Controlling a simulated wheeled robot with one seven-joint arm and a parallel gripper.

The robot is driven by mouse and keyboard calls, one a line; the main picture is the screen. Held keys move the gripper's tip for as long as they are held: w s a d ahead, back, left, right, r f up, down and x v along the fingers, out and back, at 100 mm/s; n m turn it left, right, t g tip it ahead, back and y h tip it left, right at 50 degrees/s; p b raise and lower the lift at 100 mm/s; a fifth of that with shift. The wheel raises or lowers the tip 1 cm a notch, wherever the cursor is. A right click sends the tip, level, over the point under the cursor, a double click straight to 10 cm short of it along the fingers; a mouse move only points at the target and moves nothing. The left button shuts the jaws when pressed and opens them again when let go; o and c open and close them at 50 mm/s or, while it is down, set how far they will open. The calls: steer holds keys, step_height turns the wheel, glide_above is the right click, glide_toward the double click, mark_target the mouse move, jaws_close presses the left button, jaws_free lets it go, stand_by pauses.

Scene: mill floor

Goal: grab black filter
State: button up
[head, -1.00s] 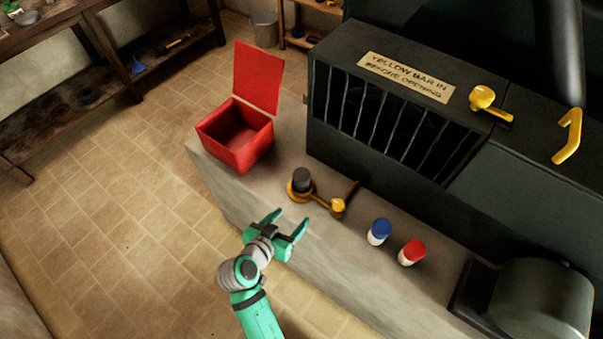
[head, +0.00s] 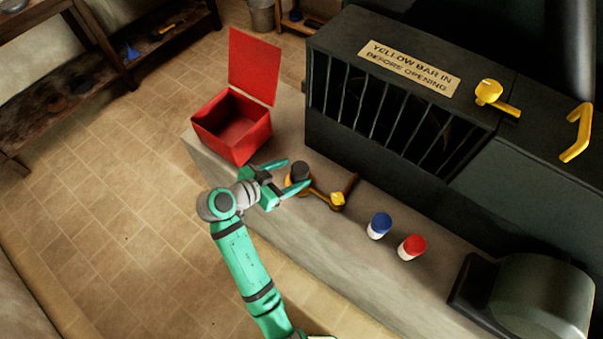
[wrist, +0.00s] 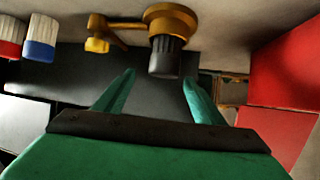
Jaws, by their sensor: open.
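The black filter (head: 300,171) is a small dark ribbed cylinder on a brass-coloured round base (head: 291,186) on the counter. In the wrist view the black filter (wrist: 166,58) shows ahead of the gripper, between the lines of its two fingers, with the brass base (wrist: 171,18) against it. My green gripper (head: 296,176) is open. Its fingers are close to the filter, one on each side in the picture. In the wrist view the fingertips (wrist: 158,76) do not touch the filter. The filter's lower part is partly hidden by a finger in the head view.
An open red box (head: 232,127) stands left of the filter. A brass arm with a yellow knob (head: 337,199) extends right from the base. Blue-capped (head: 379,226) and red-capped (head: 411,247) jars stand further right. A dark barred cabinet (head: 400,100) rises behind.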

mark_target(299, 168)
steer(key=shift+w+d+f, duration=0.2)
steer(key=shift+w+f, duration=0.15)
steer(key=shift+w, duration=0.15)
steer(key=shift+x, duration=1.9)
steer(key=shift+w, duration=0.1)
steer(key=c, duration=1.2)
